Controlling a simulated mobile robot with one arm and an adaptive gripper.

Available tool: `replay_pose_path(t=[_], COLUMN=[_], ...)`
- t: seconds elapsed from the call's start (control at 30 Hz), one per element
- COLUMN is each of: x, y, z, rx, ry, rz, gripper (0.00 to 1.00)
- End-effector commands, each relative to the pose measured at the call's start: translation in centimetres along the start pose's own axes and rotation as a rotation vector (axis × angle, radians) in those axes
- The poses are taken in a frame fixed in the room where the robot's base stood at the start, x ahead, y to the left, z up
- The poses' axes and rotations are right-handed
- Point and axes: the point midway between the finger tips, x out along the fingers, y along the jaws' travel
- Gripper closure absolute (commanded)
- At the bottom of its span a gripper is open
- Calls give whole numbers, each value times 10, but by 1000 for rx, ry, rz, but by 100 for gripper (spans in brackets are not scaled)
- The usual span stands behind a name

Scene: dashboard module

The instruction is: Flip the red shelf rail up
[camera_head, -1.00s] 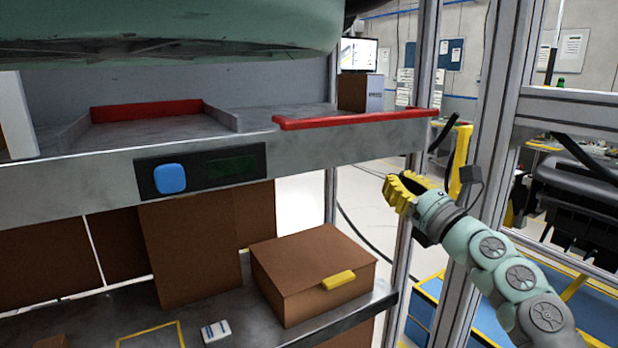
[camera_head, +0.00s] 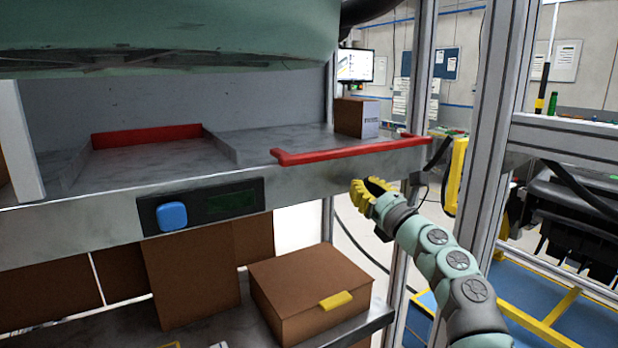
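The red shelf rail (camera_head: 350,149) lies along the front edge of the upper shelf (camera_head: 110,188), on its right part. It sits low, about level with the shelf top. My gripper (camera_head: 364,192), with yellow fingers, is in front of and below the rail, apart from it in the picture. The fingers point up and left. Nothing shows between them, and how far they are parted is hard to tell from this angle.
A second red strip (camera_head: 146,136) stands at the back of a recessed tray area. A blue button (camera_head: 172,216) is on the shelf front. A small box (camera_head: 356,117) stands behind the rail. A brown box with a yellow tab (camera_head: 310,290) is on the lower shelf. A grey post (camera_head: 480,130) stands right.

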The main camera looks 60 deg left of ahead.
Motion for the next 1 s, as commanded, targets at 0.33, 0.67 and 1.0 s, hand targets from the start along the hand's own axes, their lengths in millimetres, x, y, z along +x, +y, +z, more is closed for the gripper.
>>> replay_pose_path(t=[0.33, 0.67, 1.0], x=[20, 20, 20], y=[2, 1, 1], z=[34, 39, 40], rx=[-1, -1, -1], ry=[0, 0, 6], rz=[5, 3, 3], gripper=[100, 100, 100])
